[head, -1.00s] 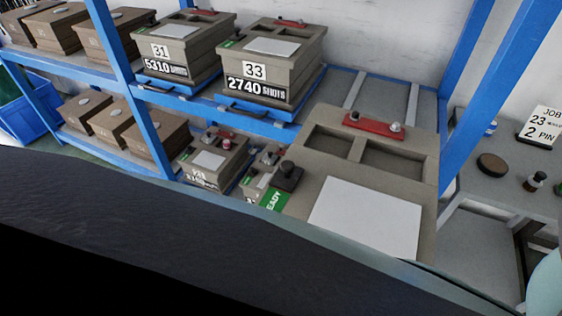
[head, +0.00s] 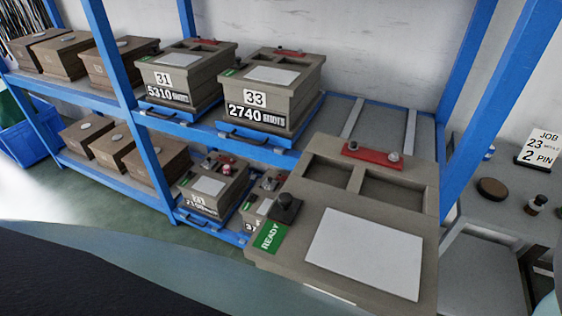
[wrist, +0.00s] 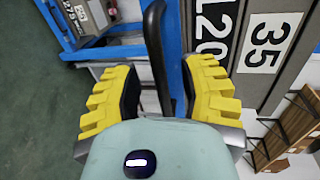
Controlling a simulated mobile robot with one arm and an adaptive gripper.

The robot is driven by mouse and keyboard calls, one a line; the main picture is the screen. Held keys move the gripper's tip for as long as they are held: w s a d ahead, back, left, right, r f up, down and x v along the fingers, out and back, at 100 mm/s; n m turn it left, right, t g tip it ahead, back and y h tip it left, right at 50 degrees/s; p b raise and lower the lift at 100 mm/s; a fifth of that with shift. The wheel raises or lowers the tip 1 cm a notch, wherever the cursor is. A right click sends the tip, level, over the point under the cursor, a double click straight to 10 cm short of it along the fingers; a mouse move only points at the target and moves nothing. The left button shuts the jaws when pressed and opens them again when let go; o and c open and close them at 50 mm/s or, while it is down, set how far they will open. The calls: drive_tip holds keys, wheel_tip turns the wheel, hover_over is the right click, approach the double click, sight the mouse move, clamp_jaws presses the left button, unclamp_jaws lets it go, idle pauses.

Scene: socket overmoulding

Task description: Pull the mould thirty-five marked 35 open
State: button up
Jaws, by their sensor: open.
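In the wrist view, a grey-brown mould (wrist: 226,72) carries a white plate marked 35 (wrist: 269,42) and a partly cut-off black shot counter. A black bar handle (wrist: 158,60) stands between the yellow-padded fingers of my gripper (wrist: 163,95). My gripper is open, with a finger on each side of the handle; whether either touches it I cannot tell. In the head view, a large mould (head: 275,245) with a green READY tag stands forward of bare shelf rails. Its front number is hidden there, and my gripper is out of view.
Moulds 31 (head: 180,72) and 33 (head: 270,88) sit on the blue rack (head: 250,147), left of the large mould. Smaller moulds (head: 212,185) sit below. A grey bench (head: 490,240) with a job sign (head: 540,148) stands at the right. Floor (head: 60,200) shows at lower left.

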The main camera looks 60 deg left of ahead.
drive_tip(key=shift+s, duration=0.1)
drive_tip(key=v, duration=0.7)
drive_tip(key=shift+s+d, duration=0.1)
drive_tip(key=shift+d, duration=0.05)
idle(0.6)
drive_tip(key=shift+s, duration=0.1)
